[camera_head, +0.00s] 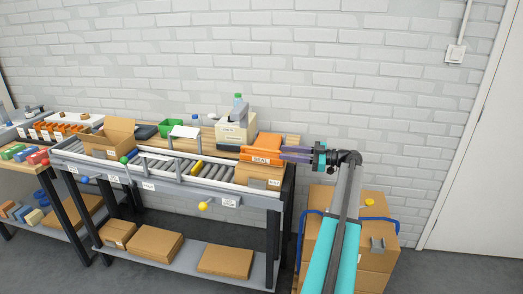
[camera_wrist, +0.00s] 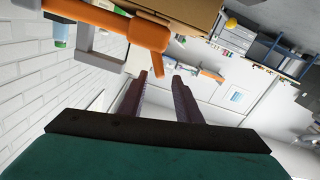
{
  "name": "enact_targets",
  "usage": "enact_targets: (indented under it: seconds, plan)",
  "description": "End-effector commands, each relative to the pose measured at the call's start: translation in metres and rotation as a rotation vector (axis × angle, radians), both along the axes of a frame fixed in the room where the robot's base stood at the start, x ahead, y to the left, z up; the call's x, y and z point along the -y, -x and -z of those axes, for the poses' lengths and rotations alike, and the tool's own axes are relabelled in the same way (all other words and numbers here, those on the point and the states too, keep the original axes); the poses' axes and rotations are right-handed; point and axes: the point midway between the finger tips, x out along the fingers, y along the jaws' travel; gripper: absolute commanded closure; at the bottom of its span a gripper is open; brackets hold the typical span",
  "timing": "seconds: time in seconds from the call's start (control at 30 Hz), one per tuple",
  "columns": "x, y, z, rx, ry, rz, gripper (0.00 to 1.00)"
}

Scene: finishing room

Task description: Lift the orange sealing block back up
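The orange sealing block (camera_head: 262,151), with a label on its front, is at the right end of the roller conveyor, right over a cardboard box (camera_head: 252,174). I cannot tell whether it touches the box. My gripper (camera_head: 283,153) reaches in from the right, level with the block. In the wrist view its two purple fingers (camera_wrist: 161,76) are apart. A narrow orange handle (camera_wrist: 157,63) ends between their tips, with a gap showing on each side. The cardboard box (camera_wrist: 185,10) shows at the top of that view.
An open carton (camera_head: 108,137) stands at the left of the conveyor (camera_head: 222,187). A cream box (camera_head: 235,130) and a green bin (camera_head: 171,128) stand behind it. Stacked cartons (camera_head: 375,262) on a blue-handled cart are at the lower right. The white wall is close behind.

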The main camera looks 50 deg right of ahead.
Motion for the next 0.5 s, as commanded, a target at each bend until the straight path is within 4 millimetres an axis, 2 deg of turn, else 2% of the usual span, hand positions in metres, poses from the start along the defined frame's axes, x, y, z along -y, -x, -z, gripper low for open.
enact_targets:
  seconds: [0.5]
  plan:
    - [-0.039, -0.063, -0.001, -0.001, -0.001, -0.001, 0.69]
